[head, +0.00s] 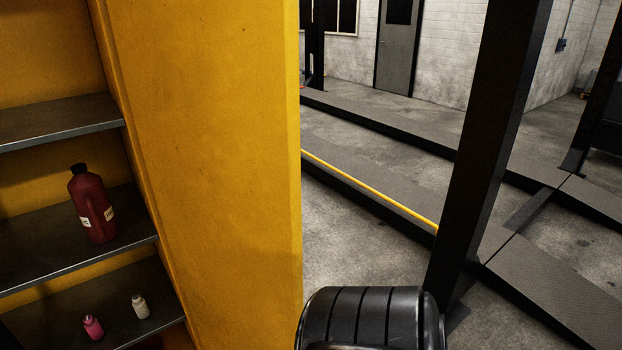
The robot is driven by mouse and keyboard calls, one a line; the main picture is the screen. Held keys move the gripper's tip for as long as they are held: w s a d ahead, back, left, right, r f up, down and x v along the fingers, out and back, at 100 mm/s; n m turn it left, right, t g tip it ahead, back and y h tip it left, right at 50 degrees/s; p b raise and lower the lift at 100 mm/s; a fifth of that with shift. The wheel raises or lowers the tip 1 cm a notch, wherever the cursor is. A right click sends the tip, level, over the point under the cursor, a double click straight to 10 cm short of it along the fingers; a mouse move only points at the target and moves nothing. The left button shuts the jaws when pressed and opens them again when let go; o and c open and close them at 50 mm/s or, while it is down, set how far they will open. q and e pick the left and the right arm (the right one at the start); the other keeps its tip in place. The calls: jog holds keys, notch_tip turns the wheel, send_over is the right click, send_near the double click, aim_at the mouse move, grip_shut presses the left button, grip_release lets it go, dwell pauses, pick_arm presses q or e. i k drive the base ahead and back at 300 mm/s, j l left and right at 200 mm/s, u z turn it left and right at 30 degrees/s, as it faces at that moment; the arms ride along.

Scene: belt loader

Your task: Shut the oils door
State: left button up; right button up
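A yellow cabinet (40,193) with dark shelves fills the left of the head view, and its shelves are exposed. A broad upright yellow panel (215,150) stands to the right of the shelves and looks like the oils door, standing open. Its right edge is in view, but its top and bottom run out of the picture. No handle shows on it. Neither of my grippers is in view, so contact with the panel cannot be seen.
A dark red bottle (92,205) stands on the middle shelf. A pink bottle (93,327) and a white bottle (140,306) stand below. A black post (490,140) and low grey lift runways (375,195) lie to the right. Some bare floor (345,245) shows between panel and post.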

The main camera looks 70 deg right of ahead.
aim_at(213, 87)
jog(key=k+l, duration=0.1)
jog(key=l, duration=0.5)
jog(key=k+l+z, duration=0.1)
jog(key=l, duration=0.45)
jog(key=k+l, duration=0.15)
jog(key=l, duration=0.45)
jog(key=k+l+z, duration=0.1)
jog(key=l, duration=0.5)
